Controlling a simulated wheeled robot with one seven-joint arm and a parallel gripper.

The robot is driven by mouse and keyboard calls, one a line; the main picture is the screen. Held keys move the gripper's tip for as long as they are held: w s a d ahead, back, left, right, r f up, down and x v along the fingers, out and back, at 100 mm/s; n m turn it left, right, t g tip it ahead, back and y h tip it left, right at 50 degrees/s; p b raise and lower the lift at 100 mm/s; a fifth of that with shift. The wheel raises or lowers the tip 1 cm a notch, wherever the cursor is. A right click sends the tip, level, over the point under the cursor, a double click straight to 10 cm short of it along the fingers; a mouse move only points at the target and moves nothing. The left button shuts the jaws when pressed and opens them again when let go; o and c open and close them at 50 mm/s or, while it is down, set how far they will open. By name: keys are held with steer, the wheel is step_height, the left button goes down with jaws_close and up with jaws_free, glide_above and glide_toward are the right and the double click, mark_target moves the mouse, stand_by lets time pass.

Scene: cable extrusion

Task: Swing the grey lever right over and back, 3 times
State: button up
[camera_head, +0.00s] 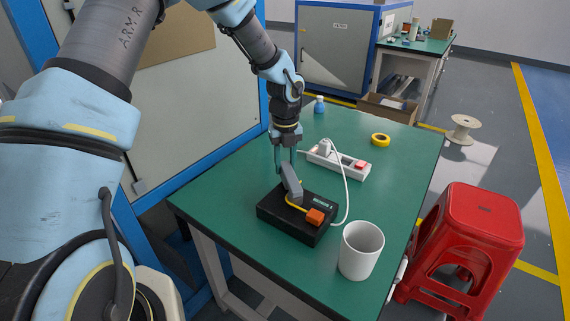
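The grey lever (291,186) stands up from a black box (283,231) on the green table, tilted a little toward the back left. An orange block (315,216) with a yellow cable sits on the box's right part. My gripper (285,163) points down from above at the lever's upper end. Its fingers are at or very close to the lever's top. Whether they are closed on it I cannot tell at this size.
A white power strip (338,160) with a white plug and cable lies behind the box. A white mug (361,251) stands at the front right, near the box. Yellow tape (380,139) and a small blue bottle (319,105) are farther back. A red stool (468,240) stands right of the table (408,165).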

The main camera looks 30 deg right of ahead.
steer(key=o, duration=0.5)
step_height(320, 180, up, 11)
steer(key=shift+f+b, duration=0.1)
steer(key=shift+b, duration=0.85)
